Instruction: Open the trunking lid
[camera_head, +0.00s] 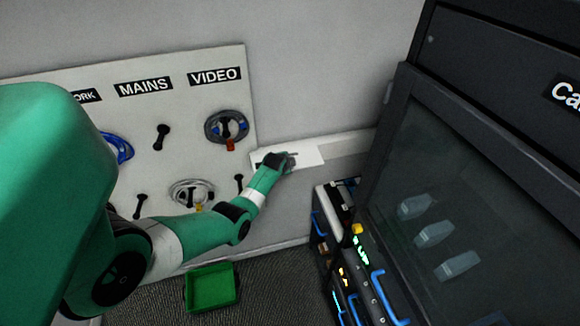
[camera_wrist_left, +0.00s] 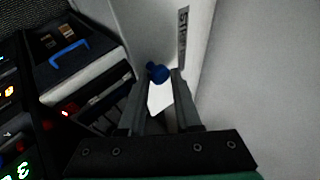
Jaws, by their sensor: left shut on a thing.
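The trunking (camera_head: 347,146) is a pale strip along the wall, with a brighter white panel (camera_head: 312,155), seemingly its lid, at my left gripper (camera_head: 291,157). I cannot tell whether the lid is lifted. In the left wrist view, a small blue knob (camera_wrist_left: 157,72) sits between the fingertips of my left gripper (camera_wrist_left: 160,76), which is shut on it. A bright white surface (camera_wrist_left: 160,97) shows between the fingers, below the knob. The knob is hidden in the head view. My right gripper is not in view.
A board (camera_head: 215,108) with hooks and coiled cables hangs left of the trunking. A green bin (camera_head: 212,287) stands on the floor. Equipment with blue handles (camera_head: 378,280) and a dark glass-fronted cabinet (camera_head: 490,150) stand close on the right.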

